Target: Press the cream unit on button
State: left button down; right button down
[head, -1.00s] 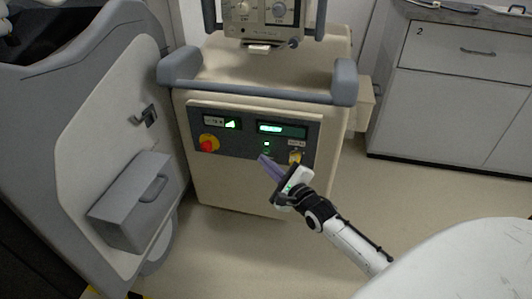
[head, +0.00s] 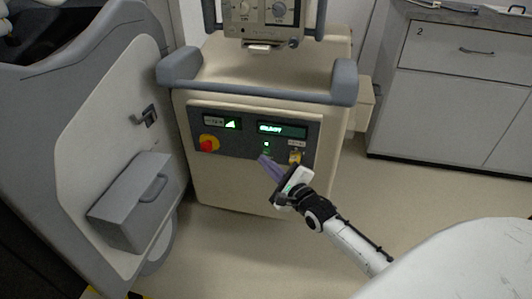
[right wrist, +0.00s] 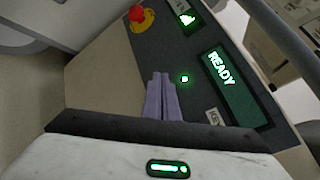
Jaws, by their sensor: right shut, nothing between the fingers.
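The cream unit (head: 245,185) stands in the middle of the head view with a dark control panel (head: 227,150) on its front. A small green-lit button (head: 266,145) sits on the panel below the display (head: 282,130); it also shows in the right wrist view (right wrist: 184,79). The display reads READY in the right wrist view (right wrist: 221,68). My right gripper (head: 263,158) is shut and empty, its purple fingertips just below the lit button. In the right wrist view the fingertips (right wrist: 160,76) are beside the button, with a small gap in the picture. My left gripper is not in view.
A red knob on yellow (head: 208,143) and a small green screen (head: 231,124) are on the panel's left. A yellow key switch (head: 295,157) is right of my fingers. A grey machine (head: 105,140) stands left, drawers (head: 460,60) right. Floor is clear between.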

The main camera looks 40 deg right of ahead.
jog(key=shift+w+d, duration=0.3)
jog(key=shift+d, duration=0.05)
jog(key=shift+w+d+b, duration=0.3)
jog(key=shift+d, duration=0.05)
dwell(0.9)
jog(key=shift+s+a, duration=0.1)
jog(key=shift+s+a+p, duration=0.5)
jog(key=shift+a+p, duration=0.1)
jog(key=shift+p, duration=0.1)
